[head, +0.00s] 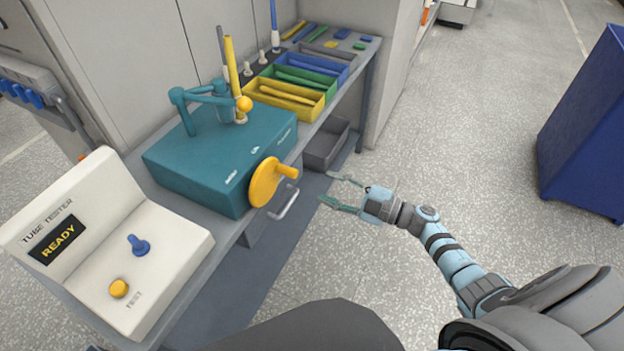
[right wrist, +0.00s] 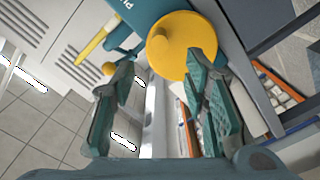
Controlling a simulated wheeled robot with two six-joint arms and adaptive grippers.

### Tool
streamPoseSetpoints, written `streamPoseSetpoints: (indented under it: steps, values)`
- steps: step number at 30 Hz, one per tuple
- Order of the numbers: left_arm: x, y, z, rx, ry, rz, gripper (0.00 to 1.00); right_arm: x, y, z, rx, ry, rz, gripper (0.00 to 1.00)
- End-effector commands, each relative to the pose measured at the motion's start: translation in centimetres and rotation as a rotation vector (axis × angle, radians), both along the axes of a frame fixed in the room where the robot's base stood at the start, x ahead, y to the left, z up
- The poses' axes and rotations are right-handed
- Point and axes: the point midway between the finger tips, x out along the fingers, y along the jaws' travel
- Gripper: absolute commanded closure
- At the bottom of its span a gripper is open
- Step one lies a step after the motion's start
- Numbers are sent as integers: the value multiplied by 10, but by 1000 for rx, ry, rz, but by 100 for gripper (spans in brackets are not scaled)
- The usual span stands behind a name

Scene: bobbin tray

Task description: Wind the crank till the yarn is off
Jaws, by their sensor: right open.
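The teal winder box (head: 222,150) sits on the bench. Its yellow crank wheel (head: 264,182), with a stubby handle (head: 288,171), is on the side facing my right arm. A slim yellow tube (head: 231,68) stands upright on top, beside a jointed teal arm (head: 205,98) with a yellow ball. I cannot tell how much yarn is on the tube. My right gripper (head: 326,188) is open and empty, just right of the crank and apart from it. In the right wrist view the crank (right wrist: 181,45) shows beyond the open fingers (right wrist: 160,65). My left gripper is out of view.
A white tube tester (head: 95,240) reading READY, with blue and yellow knobs, stands at the near left. Yellow, green and blue trays (head: 283,101) hold tubes behind the winder. A grey bin (head: 327,146) is below them. Floor right of the bench is open; a blue container (head: 590,130) stands far right.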

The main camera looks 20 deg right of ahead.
Motion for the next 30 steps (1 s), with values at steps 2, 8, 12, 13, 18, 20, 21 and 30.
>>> streamPoseSetpoints:
  steps: [2, 8, 12, 13, 18, 20, 21, 30]
  values:
    - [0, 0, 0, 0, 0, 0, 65, -4, -3, 0, -1, 0, 1, 59]
    - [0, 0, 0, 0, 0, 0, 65, -4, -3, 0, 0, -1, 1, 59]
    - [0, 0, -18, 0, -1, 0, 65, -10, -8, -24, -13, 15, -1, 59]
    - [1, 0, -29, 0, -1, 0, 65, -13, -14, -37, -29, 22, -1, 59]
    - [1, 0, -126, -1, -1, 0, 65, -29, -40, -85, -385, -213, 55, 59]
    - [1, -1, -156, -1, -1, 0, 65, -30, -37, -78, -694, -497, 80, 59]
    - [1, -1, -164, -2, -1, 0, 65, -31, -30, -64, -880, -679, 85, 59]
    - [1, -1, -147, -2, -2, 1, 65, -17, -16, -2, -1505, -1247, -7, 59]
